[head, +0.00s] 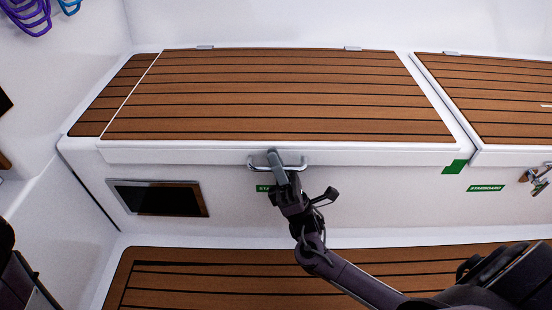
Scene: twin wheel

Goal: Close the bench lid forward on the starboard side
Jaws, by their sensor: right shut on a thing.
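The bench lid (270,95) has teak slats with dark seams and a white front edge, and it lies flat and level on the white bench. A metal bar handle (298,163) sits at the lid's front edge. My right gripper (276,162) is shut on the handle near its middle, and its fingers hide part of the bar. A green label (263,188) below the handle is partly hidden by the gripper. My left gripper is not in view; only a dark part shows at the left edge.
A second teak lid (497,95) lies flat to the right, with a metal latch (538,178) and a green starboard label (486,188) below it. A dark panel (157,198) is set in the bench front. The teak floor (200,275) is clear.

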